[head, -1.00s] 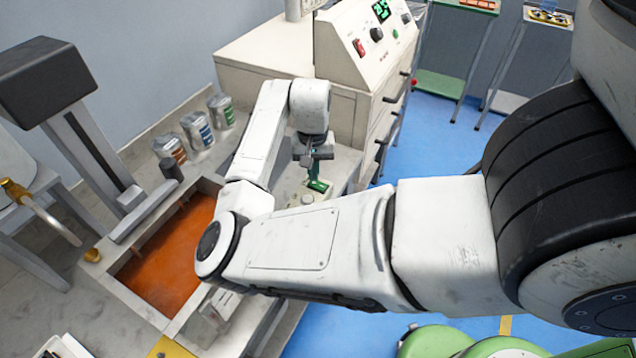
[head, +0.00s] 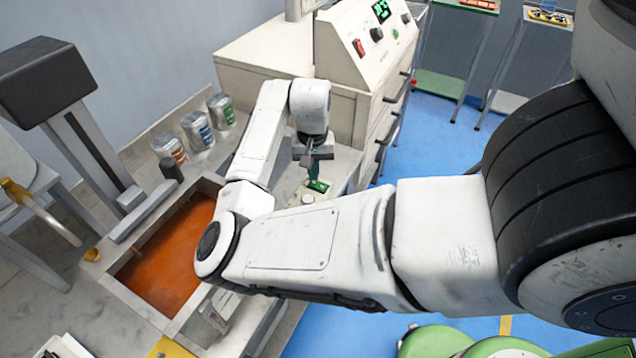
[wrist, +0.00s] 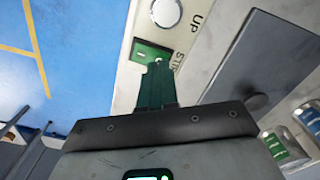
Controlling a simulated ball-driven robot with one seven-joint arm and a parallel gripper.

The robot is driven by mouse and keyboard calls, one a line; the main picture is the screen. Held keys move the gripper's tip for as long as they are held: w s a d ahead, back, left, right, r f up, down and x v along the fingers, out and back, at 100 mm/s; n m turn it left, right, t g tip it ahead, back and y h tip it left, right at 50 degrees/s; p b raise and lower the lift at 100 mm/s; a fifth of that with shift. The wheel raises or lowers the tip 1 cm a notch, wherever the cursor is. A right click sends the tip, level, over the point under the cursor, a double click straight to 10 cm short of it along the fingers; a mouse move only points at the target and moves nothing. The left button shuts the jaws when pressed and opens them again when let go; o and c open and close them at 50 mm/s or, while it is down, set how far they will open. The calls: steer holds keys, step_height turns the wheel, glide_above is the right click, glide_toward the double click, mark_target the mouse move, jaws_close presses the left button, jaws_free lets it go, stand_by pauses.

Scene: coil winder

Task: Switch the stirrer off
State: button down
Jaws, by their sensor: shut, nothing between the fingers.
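A green rocker switch (wrist: 148,52) sits on a pale panel in the wrist view, beside lettering partly hidden that begins "ST". It also shows in the head view (head: 318,186), on the panel beside the bath. My gripper (wrist: 158,68) is shut, with its dark green fingers together and empty. The fingertips are at the edge of the switch and hide part of it; I cannot tell whether they touch it. In the head view my gripper (head: 314,178) points down just above the switch. An orange bath (head: 168,260) lies to the left.
A round white button (wrist: 166,12) marked "UP" is close to the switch. Several cans (head: 196,130) stand behind the bath. A white control cabinet (head: 268,60) stands behind my gripper. Blue floor (head: 440,145) is open at the right.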

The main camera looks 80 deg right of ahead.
steer(key=shift+f+b, duration=0.45)
steer(key=shift+f, duration=0.55)
stand_by(0.7)
steer(key=shift+r, duration=0.2)
step_height(320, 180, up, 7)
steer(key=p, duration=0.7)
steer(key=shift+f, duration=0.1)
steer(key=shift+f, duration=0.1)
stand_by(0.4)
